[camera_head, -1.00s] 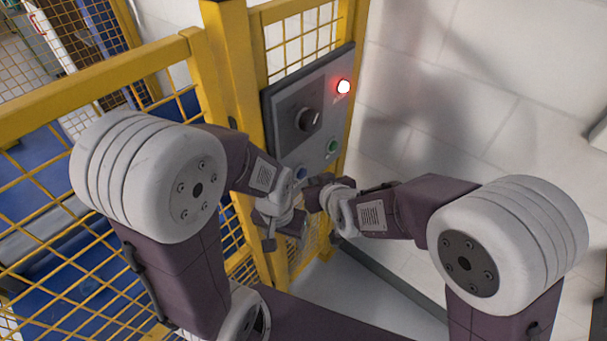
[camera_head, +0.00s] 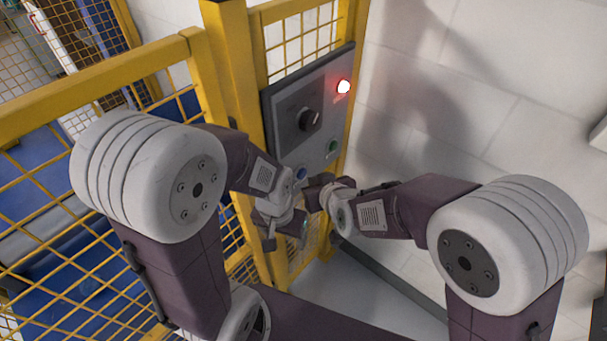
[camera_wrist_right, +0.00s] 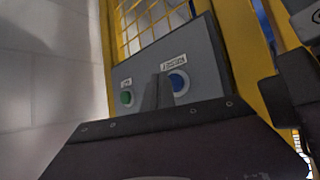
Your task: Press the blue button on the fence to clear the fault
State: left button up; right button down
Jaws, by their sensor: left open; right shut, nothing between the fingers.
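The blue button (camera_head: 300,173) is low on the grey control panel (camera_head: 283,113) fixed to the yellow fence. In the right wrist view the blue button (camera_wrist_right: 180,82) sits just right of my right gripper's fingertips (camera_wrist_right: 158,78), which overlap its left edge. My right gripper (camera_head: 309,189) is shut and empty, close to the panel's lower edge; contact with the button cannot be told. My left gripper (camera_head: 286,238) is open and empty, below the blue button. A red lamp (camera_head: 343,86) glows at the panel's upper right.
A green button (camera_head: 332,147) is right of the blue one, and a black rotary knob (camera_head: 310,119) is above. Yellow mesh fence (camera_head: 95,88) stands at the left, and a white wall (camera_head: 480,90) at the right. My two grippers are close together.

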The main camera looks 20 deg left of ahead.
jog(key=shift+a+r, duration=0.1)
jog(key=shift+a, duration=0.05)
dwell(0.3)
jog(key=shift+w+a, duration=0.15)
jog(key=shift+a, duration=0.1)
jog(key=shift+w+a+p, duration=0.15)
jog(key=shift+a+p, duration=0.3)
jog(key=shift+p, duration=0.05)
dwell(0.5)
dwell(0.4)
jog(key=shift+s+d+b, duration=0.3)
jog(key=shift+d+b, duration=0.2)
jog(key=shift+d, duration=0.35)
